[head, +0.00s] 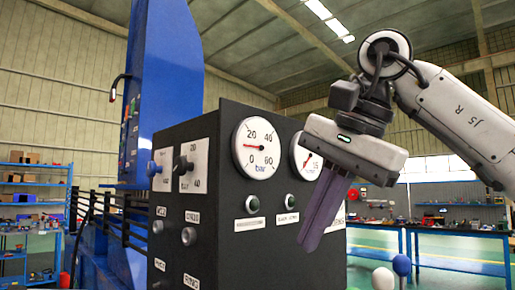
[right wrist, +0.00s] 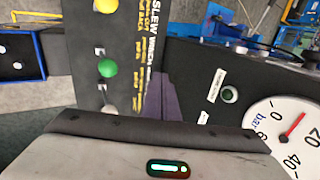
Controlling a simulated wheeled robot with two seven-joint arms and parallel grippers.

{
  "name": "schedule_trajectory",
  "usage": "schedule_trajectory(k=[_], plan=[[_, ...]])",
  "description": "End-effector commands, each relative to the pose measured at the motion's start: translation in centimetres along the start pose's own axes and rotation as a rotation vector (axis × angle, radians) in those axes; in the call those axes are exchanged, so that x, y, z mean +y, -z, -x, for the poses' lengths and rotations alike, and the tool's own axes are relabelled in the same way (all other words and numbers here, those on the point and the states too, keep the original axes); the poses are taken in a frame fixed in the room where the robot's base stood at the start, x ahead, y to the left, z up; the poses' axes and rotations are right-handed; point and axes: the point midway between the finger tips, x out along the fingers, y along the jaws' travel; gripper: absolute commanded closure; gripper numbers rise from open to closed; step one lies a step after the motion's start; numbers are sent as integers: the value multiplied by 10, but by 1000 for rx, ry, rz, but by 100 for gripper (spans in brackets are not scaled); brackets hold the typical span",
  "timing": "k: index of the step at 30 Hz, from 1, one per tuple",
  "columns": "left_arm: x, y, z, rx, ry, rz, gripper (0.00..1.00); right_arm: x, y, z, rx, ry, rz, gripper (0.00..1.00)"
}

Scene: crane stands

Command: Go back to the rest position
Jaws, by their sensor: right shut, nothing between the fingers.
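My right gripper (head: 318,215) is raised in front of the right part of a black control box (head: 200,240) in the head view. Its dark purple fingers are together and point down and left, with nothing between them. The gripper hides part of the right gauge (head: 310,158). In the right wrist view the gripper body fills the bottom, and the fingers (right wrist: 168,100) show beside a panel with a green button (right wrist: 107,68) and a yellow button (right wrist: 106,5). My left gripper is out of view.
The left gauge (head: 256,148), knobs and small buttons face me on the black box. A tall blue column (head: 165,80) stands behind it on the left. A white ball-topped lever (head: 382,279) and a blue one (head: 402,265) stand at the lower right. Blue workbenches (head: 460,232) are farther back.

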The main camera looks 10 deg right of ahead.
Motion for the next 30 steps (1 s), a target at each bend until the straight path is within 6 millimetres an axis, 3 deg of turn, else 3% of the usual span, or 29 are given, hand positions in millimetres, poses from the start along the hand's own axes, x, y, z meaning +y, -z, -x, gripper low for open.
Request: schedule_trajectory(k=[5,19,23,26,29,30], plan=[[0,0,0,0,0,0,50,-6,0,10,0,0,0,100],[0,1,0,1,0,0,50,-6,0,10,0,0,1,100],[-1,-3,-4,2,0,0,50,-4,-8,12,-90,35,-12,100],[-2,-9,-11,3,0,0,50,-3,-26,28,-305,125,-44,100],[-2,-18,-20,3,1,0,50,5,-41,71,-625,258,-90,100],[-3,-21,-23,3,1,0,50,12,-43,96,-765,313,-106,100]])
